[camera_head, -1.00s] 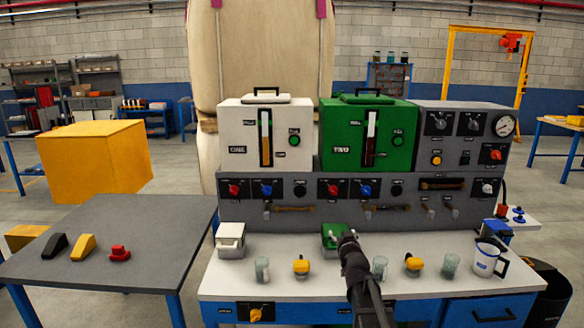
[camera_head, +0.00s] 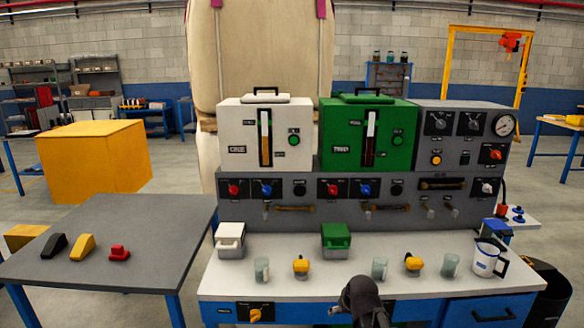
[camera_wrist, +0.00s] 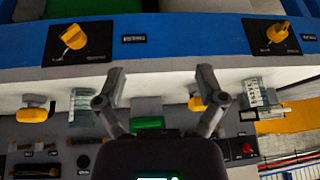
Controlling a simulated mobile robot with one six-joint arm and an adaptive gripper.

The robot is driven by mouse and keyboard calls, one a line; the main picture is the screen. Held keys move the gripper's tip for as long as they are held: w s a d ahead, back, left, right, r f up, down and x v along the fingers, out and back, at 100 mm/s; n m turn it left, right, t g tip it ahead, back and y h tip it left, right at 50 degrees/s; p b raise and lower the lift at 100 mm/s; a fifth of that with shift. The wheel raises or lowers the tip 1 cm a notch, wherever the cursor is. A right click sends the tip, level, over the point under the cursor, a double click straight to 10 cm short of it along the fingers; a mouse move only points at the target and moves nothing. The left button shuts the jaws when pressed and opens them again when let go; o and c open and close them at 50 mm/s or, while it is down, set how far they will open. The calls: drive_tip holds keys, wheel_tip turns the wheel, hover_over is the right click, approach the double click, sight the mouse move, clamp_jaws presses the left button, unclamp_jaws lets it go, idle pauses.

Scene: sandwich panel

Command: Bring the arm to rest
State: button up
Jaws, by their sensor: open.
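My gripper (camera_wrist: 162,78) is open, with two grey fingers spread apart and nothing between them in the wrist view. In the head view my wrist (camera_head: 363,298) is a dark shape at the bench's front edge, and the fingers cannot be made out there. The white bench top (camera_head: 290,280) lies beyond it. On the bench a small green box (camera_head: 336,238) and a small white box (camera_head: 230,241) stand near the panel, apart from the arm. The wrist view looks at the bench's blue front (camera_wrist: 180,40), with the picture upside down.
Clear cups (camera_head: 380,268), yellow-topped pieces (camera_head: 301,265) and a white jug (camera_head: 486,259) stand along the bench. The grey panel (camera_head: 300,215) rises behind, carrying a white unit (camera_head: 265,140) and a green unit (camera_head: 368,140). A grey table (camera_head: 150,230) is at the left.

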drive_tip(key=s+d+m+g+h+p, duration=0.15)
drive_tip(key=s+g, duration=0.35)
drive_tip(key=s, duration=0.8)
wheel_tip(320, 180, up, 11)
drive_tip(key=p, duration=1.1)
drive_tip(key=shift+w+d+f, duration=0.2)
drive_tip(key=shift+w+d, duration=0.05)
drive_tip(key=shift+w, duration=0.05)
drive_tip(key=shift+n, duration=0.25)
drive_tip(key=c, duration=0.4)
drive_tip(key=shift+c, duration=0.2)
